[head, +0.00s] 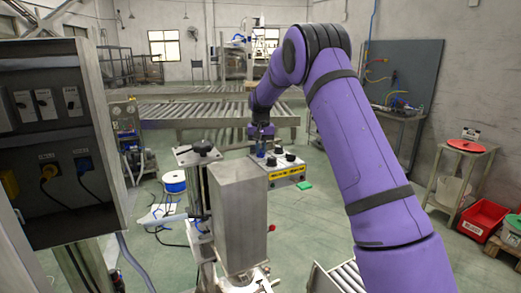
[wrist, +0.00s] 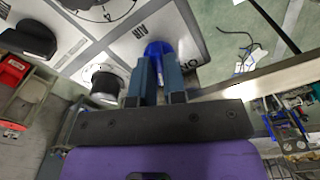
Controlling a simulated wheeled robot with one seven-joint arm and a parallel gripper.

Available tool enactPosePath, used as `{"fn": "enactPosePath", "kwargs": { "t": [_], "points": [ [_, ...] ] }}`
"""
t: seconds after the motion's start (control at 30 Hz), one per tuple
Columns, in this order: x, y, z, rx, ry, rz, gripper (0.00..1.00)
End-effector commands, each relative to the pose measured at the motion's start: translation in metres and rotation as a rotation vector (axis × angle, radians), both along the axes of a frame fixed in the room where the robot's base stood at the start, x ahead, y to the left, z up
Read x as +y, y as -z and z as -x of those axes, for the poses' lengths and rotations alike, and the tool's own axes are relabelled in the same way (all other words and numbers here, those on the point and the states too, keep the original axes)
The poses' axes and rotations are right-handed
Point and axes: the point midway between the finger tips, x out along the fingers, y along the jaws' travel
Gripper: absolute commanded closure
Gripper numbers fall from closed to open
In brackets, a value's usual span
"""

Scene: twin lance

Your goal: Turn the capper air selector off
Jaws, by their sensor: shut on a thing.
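The air selector is a blue knob (wrist: 158,47) on a white panel (wrist: 125,40) marked "AIR" in the wrist view. My gripper (wrist: 160,72) is shut on this knob, with one finger on each side. The fingers hide part of the knob, so its exact pointer angle is unclear. In the head view my gripper (head: 262,148) reaches down to the left end of a small control box (head: 288,177) with a yellow label strip and several dark knobs.
Beside the selector in the wrist view are a black knob (wrist: 28,40) and a round black button (wrist: 106,83). In the head view a steel column (head: 238,215) stands close in front of the box. An electrical cabinet (head: 55,130) is at the left; a roller conveyor (head: 200,112) lies behind.

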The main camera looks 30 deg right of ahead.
Motion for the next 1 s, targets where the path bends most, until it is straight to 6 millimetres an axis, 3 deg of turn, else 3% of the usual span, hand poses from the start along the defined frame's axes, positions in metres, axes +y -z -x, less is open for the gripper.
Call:
{"fn": "enactPosePath", "kwargs": {
  "t": [0.3, 0.83, 0.87, 0.9, 0.97, 1.0],
  "points": [
    [-0.0005, -0.0013, -0.0004, -0.003, 0.117, 0.0, 1.0],
    [-0.0006, -0.0014, -0.0005, -0.004, 0.14, 0.001, 1.0],
    [-0.0008, -0.0015, -0.0005, -0.004, 0.14, 0.001, 0.84],
    [-0.0007, -0.0014, -0.0004, -0.004, 0.14, 0.001, 0.75],
    [-0.0007, -0.0012, -0.0004, -0.003, 0.14, 0.0, 0.63],
    [-0.0007, -0.001, -0.0004, -0.003, 0.14, 0.0, 0.63]
  ]
}}
